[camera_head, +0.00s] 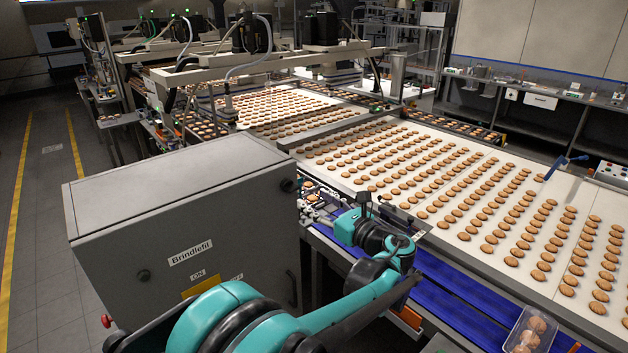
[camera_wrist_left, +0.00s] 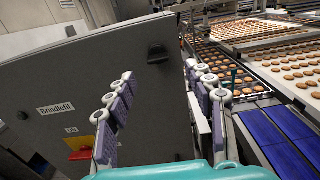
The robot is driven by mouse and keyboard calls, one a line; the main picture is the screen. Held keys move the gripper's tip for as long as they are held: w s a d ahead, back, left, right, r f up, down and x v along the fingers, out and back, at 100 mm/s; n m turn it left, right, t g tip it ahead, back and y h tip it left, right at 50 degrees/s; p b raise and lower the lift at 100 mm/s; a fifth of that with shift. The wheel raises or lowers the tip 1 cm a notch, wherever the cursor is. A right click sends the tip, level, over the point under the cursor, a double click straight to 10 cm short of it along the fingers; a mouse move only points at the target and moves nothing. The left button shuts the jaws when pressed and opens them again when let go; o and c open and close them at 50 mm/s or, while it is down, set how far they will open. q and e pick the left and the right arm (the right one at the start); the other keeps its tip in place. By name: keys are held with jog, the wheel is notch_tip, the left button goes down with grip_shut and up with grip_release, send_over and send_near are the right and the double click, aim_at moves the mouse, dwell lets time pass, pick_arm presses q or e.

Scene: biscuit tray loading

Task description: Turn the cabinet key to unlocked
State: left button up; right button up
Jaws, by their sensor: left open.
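The grey cabinet (camera_head: 180,190) with the label "Brindlefil" stands at the left in the head view. A black fitting (camera_head: 289,185) sits high at its right edge. It also shows in the left wrist view as a dark knob (camera_wrist_left: 158,54); I cannot make out a key shape or its turn. My left gripper (camera_head: 316,207) is just right of the cabinet, partly hidden by my arm. In the left wrist view its two fingers (camera_wrist_left: 160,72) are spread and empty, facing the cabinet front, with the knob seen between and beyond the tips. My right gripper is out of view.
A yellow plate with a red switch (camera_wrist_left: 82,148) is lower on the cabinet front. A conveyor with rows of biscuits (camera_head: 440,190) and a blue belt (camera_head: 450,308) run close on the right. A clear tray of biscuits (camera_head: 525,332) is at bottom right. Floor at left is clear.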

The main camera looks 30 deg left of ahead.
aim_at(295, 189)
pick_arm(q)
jog(key=x, duration=0.8)
jog(key=shift+s+a, duration=0.1)
jog(key=shift+s, duration=0.05)
jog(key=c, duration=1.1)
